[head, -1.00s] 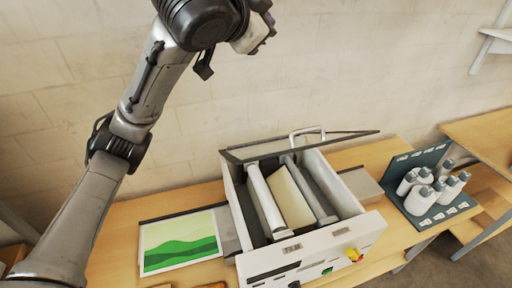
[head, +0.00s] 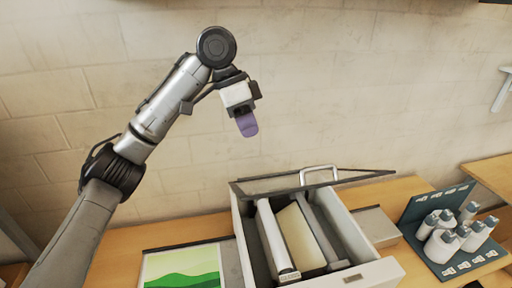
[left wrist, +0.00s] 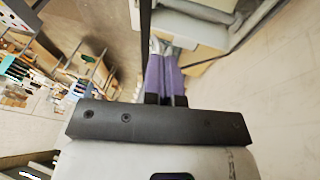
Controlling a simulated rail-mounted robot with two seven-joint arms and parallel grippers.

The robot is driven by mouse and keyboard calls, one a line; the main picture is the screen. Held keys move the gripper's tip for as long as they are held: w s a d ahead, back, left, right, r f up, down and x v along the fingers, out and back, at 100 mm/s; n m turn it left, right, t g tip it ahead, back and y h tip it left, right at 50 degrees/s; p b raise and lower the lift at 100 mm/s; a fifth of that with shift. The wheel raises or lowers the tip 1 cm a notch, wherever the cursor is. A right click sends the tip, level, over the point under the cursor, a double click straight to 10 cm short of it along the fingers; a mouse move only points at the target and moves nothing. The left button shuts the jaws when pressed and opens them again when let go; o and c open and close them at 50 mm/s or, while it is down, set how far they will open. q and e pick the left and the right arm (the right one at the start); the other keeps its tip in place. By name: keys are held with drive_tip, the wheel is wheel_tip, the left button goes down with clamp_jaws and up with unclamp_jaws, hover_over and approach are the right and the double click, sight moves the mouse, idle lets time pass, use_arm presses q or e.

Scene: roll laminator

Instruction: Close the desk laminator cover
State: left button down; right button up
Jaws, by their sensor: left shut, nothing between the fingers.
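The desk laminator (head: 368,275) stands on the wooden table, with its rollers showing inside the open top. Its cover (head: 275,184), a thin dark-edged panel, is raised at the back and seen at a shallow angle. A pale bar handle (head: 318,168) stands up from the cover. My left gripper (head: 248,128), with purple fingers, is in the air above and left of the cover, apart from it. In the left wrist view the fingers (left wrist: 164,70) are shut and empty, with part of the laminator (left wrist: 190,28) beyond them. My right gripper is not in view.
A picture sheet with green hills (head: 182,270) lies left of the laminator. A dark rack of several grey-white bottles (head: 440,235) stands to its right. A pale block wall is behind the table.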

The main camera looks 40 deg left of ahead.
use_arm(q)
approach(270, 192)
drive_tip(key=w+f, duration=0.2)
drive_tip(key=f, duration=0.1)
drive_tip(key=shift+d, duration=0.15)
drive_tip(key=f, duration=0.1)
drive_tip(key=s+d+f, duration=0.1)
drive_tip(key=shift+s+d+f, duration=0.1)
drive_tip(key=shift+d+f, duration=0.2)
drive_tip(key=shift+s+d+f, duration=0.1)
drive_tip(key=shift+f, duration=0.1)
